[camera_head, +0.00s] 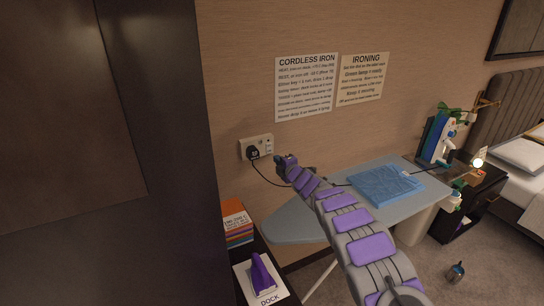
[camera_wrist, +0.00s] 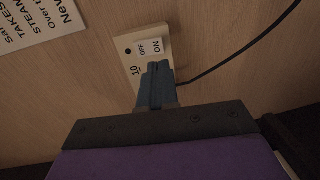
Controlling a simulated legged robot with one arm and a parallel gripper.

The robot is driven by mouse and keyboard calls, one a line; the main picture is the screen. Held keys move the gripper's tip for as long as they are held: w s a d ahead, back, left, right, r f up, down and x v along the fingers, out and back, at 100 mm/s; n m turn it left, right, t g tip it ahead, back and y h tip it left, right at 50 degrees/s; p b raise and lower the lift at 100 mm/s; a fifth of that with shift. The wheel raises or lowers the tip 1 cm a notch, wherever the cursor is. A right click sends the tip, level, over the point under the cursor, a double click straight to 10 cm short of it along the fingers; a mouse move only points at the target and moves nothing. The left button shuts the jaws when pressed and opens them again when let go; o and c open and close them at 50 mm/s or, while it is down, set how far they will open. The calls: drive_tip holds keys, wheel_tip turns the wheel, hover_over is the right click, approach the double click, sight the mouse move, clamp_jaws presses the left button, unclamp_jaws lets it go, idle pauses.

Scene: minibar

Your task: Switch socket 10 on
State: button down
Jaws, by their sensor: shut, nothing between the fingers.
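The wall socket (camera_head: 268,141) is a beige plate on the wood-look wall, with a black plug (camera_head: 252,153) in its left part and a switch at its right. In the wrist view the plate (camera_wrist: 165,39) shows turned round, with a number 10, a dark dot and a small white ON/OFF piece (camera_wrist: 142,48). My gripper (camera_head: 284,160) is shut and empty, just right of the plate in the head view. In the wrist view my shut fingers (camera_wrist: 157,68) overlap the plate's lower edge beside the ON marking. I cannot tell whether they touch it or which way the switch is set.
A dark cable (camera_wrist: 225,60) runs beside my fingers. An ironing board (camera_head: 290,222) with a folded blue cloth (camera_head: 385,185) stands below my arm. A purple iron (camera_head: 262,274) is on its dock at lower left. A dark cabinet (camera_head: 170,200) blocks the left. Instruction sheets (camera_head: 306,88) hang above.

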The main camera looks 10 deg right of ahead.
sight(270, 152)
drive_tip(key=p+x, duration=0.1)
drive_tip(key=x, duration=0.3)
drive_tip(key=shift+w+d, duration=0.15)
drive_tip(key=shift+w, duration=0.1)
drive_tip(key=shift+w+a, duration=0.3)
drive_tip(key=shift+w, duration=0.35)
drive_tip(key=shift+w+f+p, duration=0.15)
drive_tip(key=shift+p, duration=0.15)
drive_tip(key=shift+w, duration=0.1)
drive_tip(key=shift+d+f, duration=0.1)
